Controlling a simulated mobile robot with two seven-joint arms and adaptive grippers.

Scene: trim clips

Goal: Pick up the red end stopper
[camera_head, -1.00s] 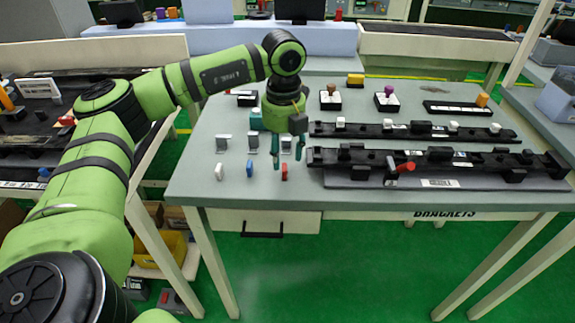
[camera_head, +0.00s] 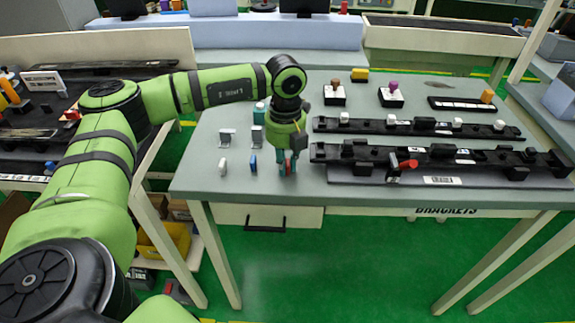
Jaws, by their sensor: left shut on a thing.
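The red end stopper (camera_head: 285,170) stands at the front of the grey table, to the right of the blue stopper (camera_head: 253,165) and the white stopper (camera_head: 223,167). My left gripper (camera_head: 287,169) points down and is shut on the red stopper at the tabletop. The fingers and wrist hide most of the stopper; only a small bit of red shows between the fingertips. My right gripper is not in the picture.
Two long black trim rails with clips (camera_head: 440,155) lie right of my left gripper, the front one bearing a red-handled part (camera_head: 404,165). Small stands (camera_head: 334,95) are behind them. The front left of the table (camera_head: 205,187) is bare.

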